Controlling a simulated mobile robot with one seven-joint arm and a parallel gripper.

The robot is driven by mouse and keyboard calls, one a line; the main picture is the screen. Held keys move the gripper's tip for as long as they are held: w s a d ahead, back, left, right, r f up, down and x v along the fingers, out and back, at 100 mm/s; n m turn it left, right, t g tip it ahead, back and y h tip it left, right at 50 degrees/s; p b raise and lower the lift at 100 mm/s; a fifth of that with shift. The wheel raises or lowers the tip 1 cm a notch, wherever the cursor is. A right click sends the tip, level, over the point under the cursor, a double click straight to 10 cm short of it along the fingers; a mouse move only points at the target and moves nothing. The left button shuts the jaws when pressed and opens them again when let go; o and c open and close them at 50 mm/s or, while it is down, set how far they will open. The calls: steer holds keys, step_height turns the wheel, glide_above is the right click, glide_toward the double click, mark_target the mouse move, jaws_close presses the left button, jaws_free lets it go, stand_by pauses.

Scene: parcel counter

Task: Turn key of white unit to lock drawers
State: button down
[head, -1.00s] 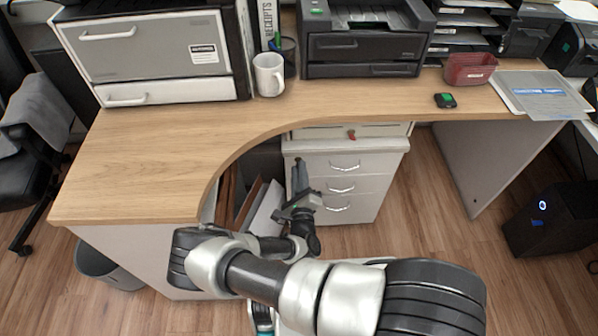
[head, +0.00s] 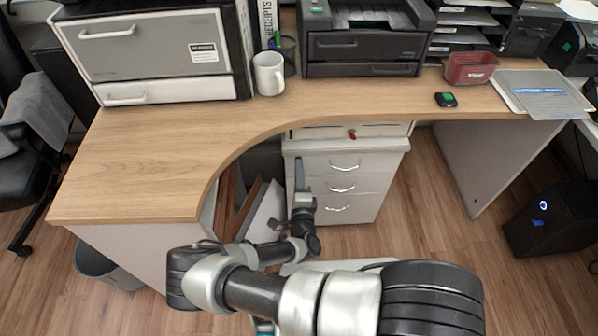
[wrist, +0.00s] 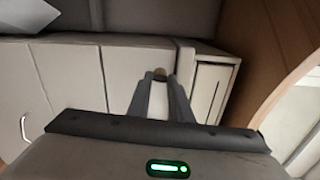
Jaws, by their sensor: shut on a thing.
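The white drawer unit (head: 361,165) stands under the desk, with several drawers and curved metal handles. It also fills much of the wrist view (wrist: 77,75), seen close and turned sideways. My gripper (head: 299,166) is at the left edge of the unit's front. In the wrist view my gripper (wrist: 161,80) has its fingers close together, their tips at the unit's face.
The wooden desk top (head: 130,170) curves above and left of my arm. A shallow drawer with a small red piece (head: 351,134) sits above the unit. A brown and white panelled object (head: 262,212) stands left of my gripper. The floor (head: 430,200) to the right is open.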

steer(key=shift+d, duration=0.1)
stand_by(0.3)
steer(key=c, duration=1.6)
jaws_free()
steer(key=shift+s, duration=0.1)
